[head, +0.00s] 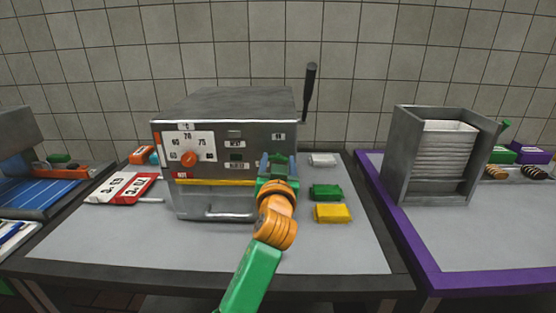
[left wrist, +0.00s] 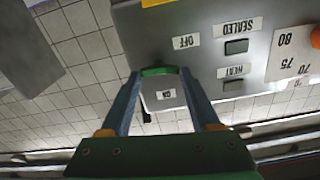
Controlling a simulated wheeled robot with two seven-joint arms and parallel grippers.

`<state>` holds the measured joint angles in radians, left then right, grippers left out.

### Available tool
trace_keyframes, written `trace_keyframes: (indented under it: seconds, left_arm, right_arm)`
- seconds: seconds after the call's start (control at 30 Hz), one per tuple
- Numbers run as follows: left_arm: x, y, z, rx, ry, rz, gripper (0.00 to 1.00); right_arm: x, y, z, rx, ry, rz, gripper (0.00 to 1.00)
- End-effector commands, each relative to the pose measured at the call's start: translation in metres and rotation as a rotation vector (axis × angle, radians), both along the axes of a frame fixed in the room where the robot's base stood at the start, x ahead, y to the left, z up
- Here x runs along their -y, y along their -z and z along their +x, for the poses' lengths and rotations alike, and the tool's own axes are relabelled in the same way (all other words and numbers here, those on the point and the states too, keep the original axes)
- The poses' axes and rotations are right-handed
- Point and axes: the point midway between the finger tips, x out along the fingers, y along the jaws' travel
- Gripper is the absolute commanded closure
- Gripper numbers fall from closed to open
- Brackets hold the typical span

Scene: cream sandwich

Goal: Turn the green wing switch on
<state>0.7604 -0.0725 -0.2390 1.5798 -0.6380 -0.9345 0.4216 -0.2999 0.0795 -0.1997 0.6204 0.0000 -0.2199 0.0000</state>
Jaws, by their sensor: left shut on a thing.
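The grey metal machine (head: 235,107) stands on the table, with a temperature scale and an orange knob (head: 188,159) on its front. The green wing switch (left wrist: 158,71) is on this front, near the ON label (left wrist: 166,95) and the OFF label (left wrist: 186,42). My left gripper (head: 277,165) is at the right part of the front. In the left wrist view its two blue-grey fingers (left wrist: 159,76) are shut on the switch, one at each end. The gripper hides much of the switch in the head view. My right gripper is not in view.
A black lever (head: 309,92) rises at the machine's right. White, green (head: 326,192) and yellow (head: 332,212) blocks lie to its right. Red-and-white tags (head: 122,187) lie left. A grey holder (head: 440,150) stands on the purple-edged table. The front of the grey table is mostly clear.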

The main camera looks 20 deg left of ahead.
Motion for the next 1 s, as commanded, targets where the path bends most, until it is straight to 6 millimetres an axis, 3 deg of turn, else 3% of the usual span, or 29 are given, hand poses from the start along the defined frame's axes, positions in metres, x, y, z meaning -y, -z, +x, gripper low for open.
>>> trace_keyframes:
  seconds: [1.0]
  left_arm:
    - [0.003,-0.001,0.001,-0.262,-0.001,0.909,0.93]
  right_arm:
    - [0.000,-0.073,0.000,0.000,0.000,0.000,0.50]
